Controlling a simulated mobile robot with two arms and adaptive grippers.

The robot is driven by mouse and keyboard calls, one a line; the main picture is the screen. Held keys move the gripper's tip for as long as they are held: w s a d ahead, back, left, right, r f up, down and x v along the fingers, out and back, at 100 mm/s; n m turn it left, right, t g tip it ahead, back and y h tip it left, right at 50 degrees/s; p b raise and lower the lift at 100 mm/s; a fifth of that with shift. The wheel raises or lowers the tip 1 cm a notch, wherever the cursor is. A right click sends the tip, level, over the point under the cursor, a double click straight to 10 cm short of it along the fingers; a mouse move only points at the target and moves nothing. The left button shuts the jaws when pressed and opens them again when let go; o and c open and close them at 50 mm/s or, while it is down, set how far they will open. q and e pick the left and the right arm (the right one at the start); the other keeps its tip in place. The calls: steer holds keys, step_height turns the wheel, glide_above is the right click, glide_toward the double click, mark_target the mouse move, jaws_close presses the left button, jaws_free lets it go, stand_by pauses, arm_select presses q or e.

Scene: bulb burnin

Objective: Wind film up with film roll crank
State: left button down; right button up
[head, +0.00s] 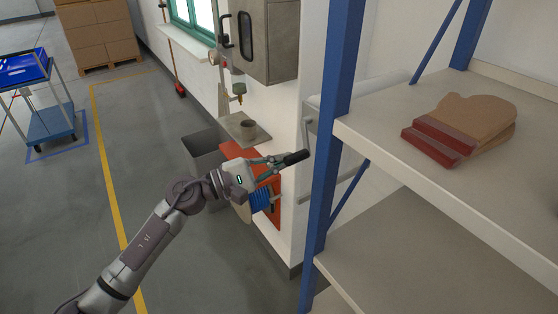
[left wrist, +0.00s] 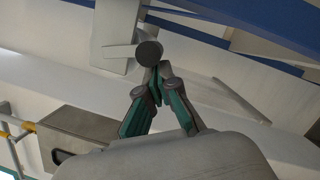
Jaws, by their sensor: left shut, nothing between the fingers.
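The crank's black handle (head: 296,158) sticks out to the left of the blue shelf post in the head view. Its round dark end (left wrist: 148,53) shows in the left wrist view, with a grey arm (left wrist: 118,51) beside it. A pale roll (head: 372,91), probably the film roll, lies behind the post, partly hidden. My left gripper (head: 280,161) is shut and empty, its tips at the handle's near end. In the left wrist view the closed fingertips (left wrist: 156,76) are just below the handle end; I cannot tell whether they touch it. My right gripper is not in view.
A blue-posted shelf (head: 395,157) with brown oven mitts (head: 462,128) stands close on the right.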

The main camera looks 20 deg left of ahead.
arm_select(q)
steer(key=shift+s+d+n, duration=0.45)
steer(key=shift+d+n, duration=0.15)
steer(key=shift+n, duration=0.5)
steer(key=shift+s+d+r+n+t+p, duration=0.2)
steer(key=shift+d+n+t, duration=0.1)
steer(key=shift+n, duration=0.25)
steer(key=shift+s+d+r+n+t+p, duration=0.1)
steer(key=shift+s+d+n+t, duration=0.15)
steer(key=shift+n, duration=0.3)
steer(key=shift+s+d+r+n+t+y+p, duration=0.25)
steer(key=shift+n+p, duration=0.25)
steer(key=shift+n, duration=0.35)
steer(key=shift+s+d+r+n+t+y+p, duration=0.25)
steer(key=shift+d+n+p, duration=0.2)
steer(key=shift+n, duration=0.45)
steer(key=shift+s+d+r+n+t+y+p, duration=0.1)
steer(key=shift+s+d+r+n+t+p, duration=0.3)
steer(key=shift+n, duration=0.45)
steer(key=shift+w+a+f, duration=0.15)
steer(key=shift+w+f, duration=0.05)
